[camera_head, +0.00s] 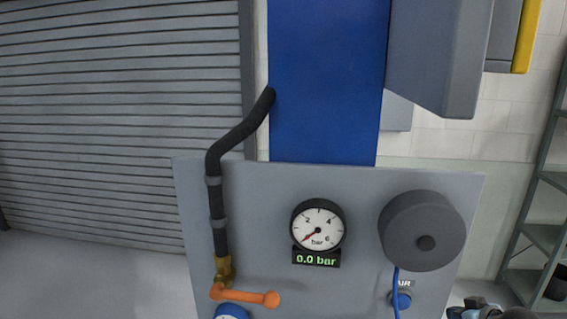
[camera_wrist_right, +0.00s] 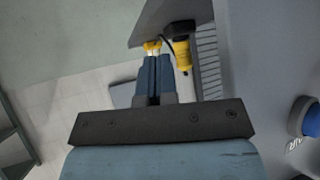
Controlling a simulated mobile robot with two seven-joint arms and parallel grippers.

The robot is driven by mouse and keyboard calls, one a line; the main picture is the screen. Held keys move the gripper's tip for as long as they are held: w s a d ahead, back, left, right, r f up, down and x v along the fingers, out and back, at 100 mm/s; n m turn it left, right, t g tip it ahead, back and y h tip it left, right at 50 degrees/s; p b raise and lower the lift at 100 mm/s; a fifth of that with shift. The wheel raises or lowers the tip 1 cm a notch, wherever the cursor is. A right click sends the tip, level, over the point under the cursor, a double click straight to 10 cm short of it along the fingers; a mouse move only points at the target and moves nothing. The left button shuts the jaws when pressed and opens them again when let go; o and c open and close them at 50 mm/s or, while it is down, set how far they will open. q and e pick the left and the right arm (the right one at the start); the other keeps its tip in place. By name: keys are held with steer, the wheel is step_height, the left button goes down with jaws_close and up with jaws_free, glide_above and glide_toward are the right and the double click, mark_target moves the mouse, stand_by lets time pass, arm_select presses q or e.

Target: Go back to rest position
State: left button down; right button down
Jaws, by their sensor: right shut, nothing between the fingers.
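My right gripper (camera_head: 462,311) shows only partly at the bottom right edge of the head view, to the right of the grey panel. In the right wrist view its two blue-grey fingers (camera_wrist_right: 154,62) lie together with nothing between them. My left gripper is in neither view.
The grey panel (camera_head: 265,190) carries a gauge (camera_head: 318,224) reading 0.0 bar, an orange lever (camera_head: 245,295), a black hose, a dark round reel (camera_head: 418,230) and a blue AIR fitting (camera_head: 401,299). A yellow-black tool (camera_wrist_right: 183,54) appears beyond the fingers. Shelving (camera_head: 535,235) stands at right.

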steer(key=s+a+f+n+h, duration=0.15)
steer(key=s+a+f, duration=0.25)
steer(key=s+f, duration=0.9)
steer(key=s+a+f+n+y, duration=0.1)
steer(key=s+a+f+n, duration=0.15)
steer(key=s, duration=0.55)
steer(key=s+a+f+n, duration=0.15)
steer(key=s+a, duration=0.25)
steer(key=s, duration=0.5)
steer(key=w+a+r+m+t+p, duration=0.1)
steer(key=a+m, duration=0.4)
steer(key=a, duration=0.7)
steer(key=shift+w+r+p, duration=0.15)
steer(key=shift+r+p, duration=0.15)
steer(key=shift+r, duration=0.15)
steer(key=shift+a+m, duration=0.15)
steer(key=shift+m, duration=0.1)
